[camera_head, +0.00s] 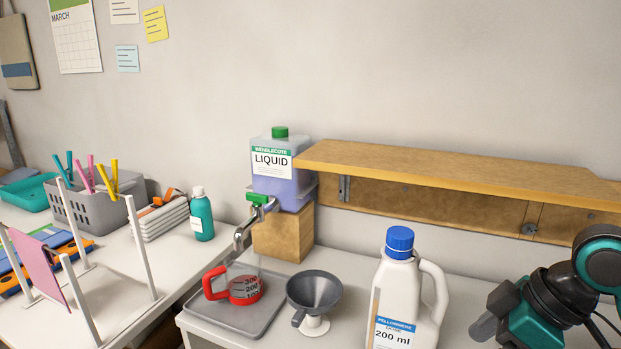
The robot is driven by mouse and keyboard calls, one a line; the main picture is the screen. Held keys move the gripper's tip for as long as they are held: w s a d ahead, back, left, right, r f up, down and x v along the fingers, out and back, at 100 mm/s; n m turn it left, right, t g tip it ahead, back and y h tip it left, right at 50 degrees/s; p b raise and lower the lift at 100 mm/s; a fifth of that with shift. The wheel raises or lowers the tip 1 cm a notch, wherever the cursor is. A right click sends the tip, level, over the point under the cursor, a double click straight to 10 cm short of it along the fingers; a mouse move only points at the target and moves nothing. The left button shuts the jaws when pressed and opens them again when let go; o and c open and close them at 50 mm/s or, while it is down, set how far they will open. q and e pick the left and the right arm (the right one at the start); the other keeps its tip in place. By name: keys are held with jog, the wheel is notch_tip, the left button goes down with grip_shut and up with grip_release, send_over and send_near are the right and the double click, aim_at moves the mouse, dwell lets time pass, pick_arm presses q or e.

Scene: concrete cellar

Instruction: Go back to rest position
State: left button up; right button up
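My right gripper (490,312) is at the lower right, with dark fingers and a teal body. It is beside the white jug (399,300), to its right and apart from it. I see no object in it, but the angle does not show whether the fingers are apart. My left gripper is not in view. The jug has a blue cap and a 200 ml label, and stands upright on the white table.
A liquid tank (281,180) with a tap sits on a wooden block (283,235). Below are a red measuring cup (243,290) on a grey tray (262,318) and a grey funnel (314,291). A wooden shelf (450,168) juts from the wall. A cluttered table (122,262) stands left.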

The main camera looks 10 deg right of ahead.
jog(key=s+a+f+m+h, duration=0.2)
jog(key=s+a+f+m, duration=0.3)
jog(key=f, duration=0.4)
jog(key=s+a+f+m+h, duration=0.2)
jog(key=s+a+f, duration=0.1)
jog(key=s+f, duration=0.45)
jog(key=w+a+f+t+y, duration=0.1)
jog(key=w+a+f+t, duration=0.1)
jog(key=w+f+t, duration=0.5)
jog(key=shift+w+a+f+t+y, duration=0.2)
jog(key=shift+f+t+y, duration=0.15)
jog(key=shift+f, duration=0.95)
